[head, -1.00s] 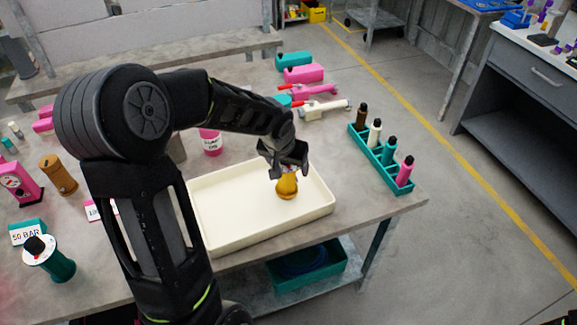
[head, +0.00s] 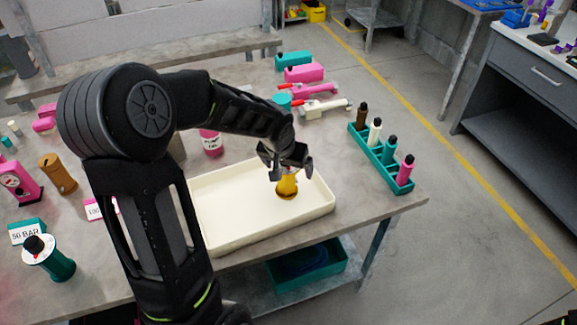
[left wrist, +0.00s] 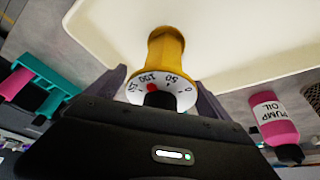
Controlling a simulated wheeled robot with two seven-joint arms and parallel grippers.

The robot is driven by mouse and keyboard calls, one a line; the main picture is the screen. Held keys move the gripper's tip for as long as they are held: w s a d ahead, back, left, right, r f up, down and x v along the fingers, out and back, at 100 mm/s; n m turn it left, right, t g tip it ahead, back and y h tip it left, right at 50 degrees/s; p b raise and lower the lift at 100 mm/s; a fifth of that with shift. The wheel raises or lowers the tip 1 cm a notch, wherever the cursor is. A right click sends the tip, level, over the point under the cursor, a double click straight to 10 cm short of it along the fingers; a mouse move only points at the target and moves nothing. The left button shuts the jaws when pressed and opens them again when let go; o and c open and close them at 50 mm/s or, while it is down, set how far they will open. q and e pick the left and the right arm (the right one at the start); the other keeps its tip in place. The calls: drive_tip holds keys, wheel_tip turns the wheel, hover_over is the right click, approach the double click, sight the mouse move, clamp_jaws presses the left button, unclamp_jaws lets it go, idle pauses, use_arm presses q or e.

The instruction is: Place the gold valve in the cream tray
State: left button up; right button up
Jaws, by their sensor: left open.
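The gold valve (head: 287,187) stands in the cream tray (head: 225,240), toward its right side. In the left wrist view the gold valve (left wrist: 165,62) shows a white numbered dial with a red mark and a black knob, with the cream tray (left wrist: 255,35) behind it. My left gripper (head: 286,168) is open over the valve's top. In the left wrist view its two fingers (left wrist: 158,88) lie on either side of the dial, with gaps between.
A teal rack (head: 385,160) of several coloured bottles stands right of the tray. A pink pump oil bottle (head: 211,141) stands behind the tray. A teal valve (head: 52,260) and a brown one (head: 58,175) stand at left. Bare table lies between tray and rack.

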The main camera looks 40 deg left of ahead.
use_arm(q)
drive_tip(key=shift+r, duration=0.15)
drive_tip(key=v, duration=1.2)
drive_tip(key=shift+s+d, duration=0.1)
